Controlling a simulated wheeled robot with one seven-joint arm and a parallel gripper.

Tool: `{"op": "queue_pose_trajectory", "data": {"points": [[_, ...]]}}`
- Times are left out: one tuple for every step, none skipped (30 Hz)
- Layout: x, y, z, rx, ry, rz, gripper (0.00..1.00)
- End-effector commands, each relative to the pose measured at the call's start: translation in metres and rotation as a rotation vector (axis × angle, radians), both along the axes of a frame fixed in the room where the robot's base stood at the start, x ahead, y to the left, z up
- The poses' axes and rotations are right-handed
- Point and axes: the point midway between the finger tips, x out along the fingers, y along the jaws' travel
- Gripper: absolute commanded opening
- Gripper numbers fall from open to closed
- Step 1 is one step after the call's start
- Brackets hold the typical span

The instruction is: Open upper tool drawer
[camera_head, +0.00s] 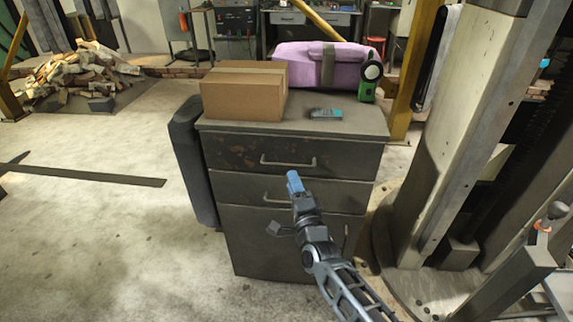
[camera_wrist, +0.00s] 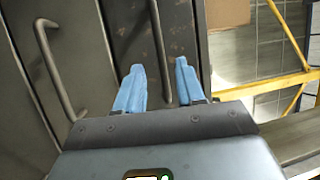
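The upper tool drawer (camera_head: 230,152) is the top drawer of a dark, worn metal cabinet and looks shut. Its bar handle (camera_head: 288,162) also shows in the wrist view (camera_wrist: 159,45). My gripper (camera_head: 294,182) is in front of the cabinet, just below that handle in the head view. In the wrist view my gripper (camera_wrist: 158,85) has its two blue fingers apart, with the upper handle running between them, nearer the right finger. I cannot tell whether the fingertips reach around the bar. Nothing is held.
A second drawer handle (camera_head: 272,200) is below, partly behind my gripper. A cardboard box (camera_head: 240,95), a pink case (camera_head: 300,66), a green device (camera_head: 366,85) and a small teal gadget (camera_head: 326,114) are on top. A thick column (camera_head: 440,150) stands close at right. Floor at left is open.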

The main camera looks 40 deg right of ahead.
Motion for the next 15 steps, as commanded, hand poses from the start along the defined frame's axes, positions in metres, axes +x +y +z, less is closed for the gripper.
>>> {"op": "queue_pose_trajectory", "data": {"points": [[0.006,-0.003,0.003,-0.001,-0.002,0.000,0.38],[0.009,-0.005,0.004,-0.002,-0.001,0.000,0.38],[0.014,-0.008,0.005,-0.003,-0.001,0.000,0.38],[0.018,-0.010,0.006,-0.003,-0.001,0.000,0.38],[0.022,-0.012,0.007,-0.002,-0.001,0.001,0.38],[0.028,-0.015,0.008,-0.002,-0.001,0.001,0.38],[0.032,-0.017,0.009,-0.002,-0.001,0.001,0.38],[0.036,-0.019,0.010,-0.001,0.000,0.001,0.38],[0.041,-0.022,0.011,-0.002,-0.001,0.001,0.38],[0.044,-0.024,0.011,-0.002,0.000,0.001,0.38],[0.047,-0.026,0.011,-0.002,0.000,0.001,0.38],[0.051,-0.028,0.012,-0.003,0.001,0.001,0.38],[0.053,-0.029,0.012,-0.003,0.002,0.000,0.38],[0.055,-0.030,0.012,-0.003,0.002,0.000,0.38],[0.057,-0.031,0.013,-0.003,0.001,0.001,0.38]]}}
